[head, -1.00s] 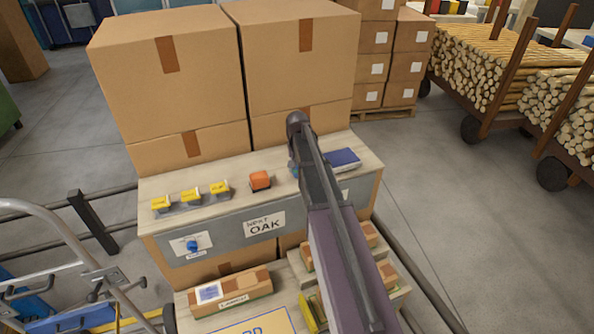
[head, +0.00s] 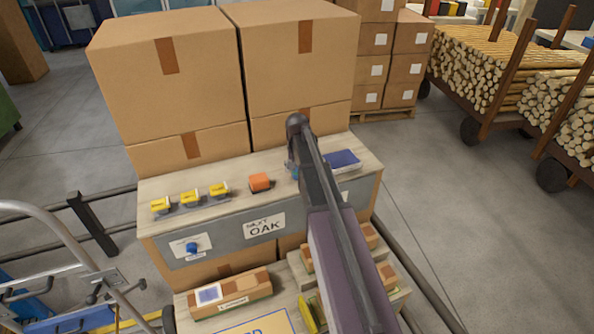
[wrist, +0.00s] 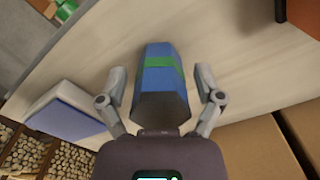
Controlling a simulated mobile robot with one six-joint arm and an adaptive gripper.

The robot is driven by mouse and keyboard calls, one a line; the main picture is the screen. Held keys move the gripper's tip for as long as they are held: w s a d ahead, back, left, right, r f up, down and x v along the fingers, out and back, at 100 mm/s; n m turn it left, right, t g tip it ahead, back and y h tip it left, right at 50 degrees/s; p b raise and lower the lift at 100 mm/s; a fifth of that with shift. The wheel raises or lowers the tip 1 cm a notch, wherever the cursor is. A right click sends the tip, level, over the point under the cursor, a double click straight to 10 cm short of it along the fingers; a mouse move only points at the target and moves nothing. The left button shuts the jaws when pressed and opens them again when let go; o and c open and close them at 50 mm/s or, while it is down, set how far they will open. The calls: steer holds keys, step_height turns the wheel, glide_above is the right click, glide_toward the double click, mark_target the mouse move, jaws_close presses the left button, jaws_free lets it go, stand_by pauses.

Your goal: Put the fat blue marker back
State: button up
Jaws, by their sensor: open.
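The fat blue marker (wrist: 157,82), blue with a green band and a dark near end, lies between the fingers in the wrist view. My gripper (wrist: 161,75) is open, with one finger on each side of it and a gap visible on both sides. The marker is over or on the pale wooden top of the bench (head: 229,205); I cannot tell if it touches it. In the head view my arm hides most of the gripper and marker; only a small blue bit shows beside the arm.
A blue flat block (head: 342,160) lies right of my arm, also in the wrist view (wrist: 72,115). An orange block (head: 260,182) and several yellow-topped items (head: 191,197) stand to the left. Large cardboard boxes (head: 168,82) rise behind. A grey front panel carries an OAK sign (head: 264,226).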

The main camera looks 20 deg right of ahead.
steer(key=shift+r+p, duration=6.05)
steer(key=shift+r, duration=0.1)
steer(key=s+a+n, duration=0.3)
steer(key=s+a, duration=0.4)
steer(key=s, duration=0.4)
steer(key=s+a+n, duration=0.3)
steer(key=s+a, duration=0.5)
steer(key=s, duration=0.2)
steer(key=shift+s+a, duration=0.15)
steer(key=shift+s, duration=0.2)
